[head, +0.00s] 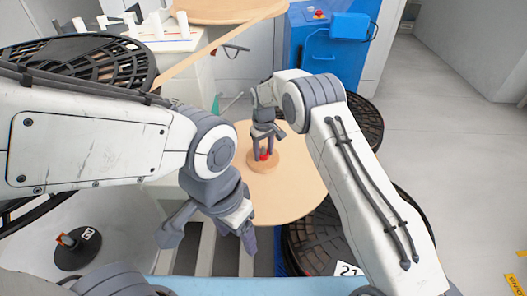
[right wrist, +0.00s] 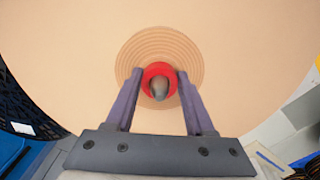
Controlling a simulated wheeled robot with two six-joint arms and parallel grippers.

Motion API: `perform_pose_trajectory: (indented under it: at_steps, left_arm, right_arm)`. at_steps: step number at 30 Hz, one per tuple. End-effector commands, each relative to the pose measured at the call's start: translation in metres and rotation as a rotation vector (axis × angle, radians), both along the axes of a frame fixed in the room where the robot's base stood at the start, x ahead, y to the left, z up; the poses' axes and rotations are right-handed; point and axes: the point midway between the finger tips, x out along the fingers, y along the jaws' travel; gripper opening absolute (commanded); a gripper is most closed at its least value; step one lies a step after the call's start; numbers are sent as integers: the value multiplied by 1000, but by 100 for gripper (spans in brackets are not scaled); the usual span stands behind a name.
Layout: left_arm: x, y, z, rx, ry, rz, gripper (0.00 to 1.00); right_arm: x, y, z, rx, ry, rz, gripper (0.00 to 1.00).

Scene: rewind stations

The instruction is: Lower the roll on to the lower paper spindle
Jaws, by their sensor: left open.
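The roll (head: 262,167) is a flat tan coil with a red core, over the middle of a round tan platter (head: 290,200). My right gripper (head: 265,148) comes down from above, its fingers on both sides of the red core. A grey rounded spindle tip (right wrist: 159,89) shows inside the core. Whether the roll rests on the platter is hard to tell. My left gripper (head: 208,236) is open and empty, lower left of the platter.
Black slotted reels stand at the upper left (head: 90,58) and lower right (head: 300,250). A second tan platter (head: 230,10) is at the top. A blue cabinet (head: 325,50) stands behind. A black round base (head: 77,250) is at the lower left. Grey floor is free on the right.

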Motion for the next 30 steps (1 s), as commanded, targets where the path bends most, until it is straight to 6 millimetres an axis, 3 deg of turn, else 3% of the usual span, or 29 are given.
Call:
perform_pose_trajectory:
  at_steps: [1, 2, 14, 17, 30]
  left_arm:
    - [0, 0, 0, 0, 0, 0, 66]
    - [0, 0, 0, 0, 0, 0, 66]
    - [0, 0, 1, 0, 0, 0, 66]
    - [0, 0, -1, 0, 0, 0, 66]
    - [0, 0, -8, 0, 0, 0, 66]
  right_arm:
    - [0, 0, 0, 0, 0, 0, 72]
    - [0, 0, 0, 0, 0, 0, 83]
    - [0, 0, 6, 1, -1, 0, 83]
    - [1, 0, 18, 1, -3, 0, 83]
    - [0, 0, 106, 1, -3, 0, 83]
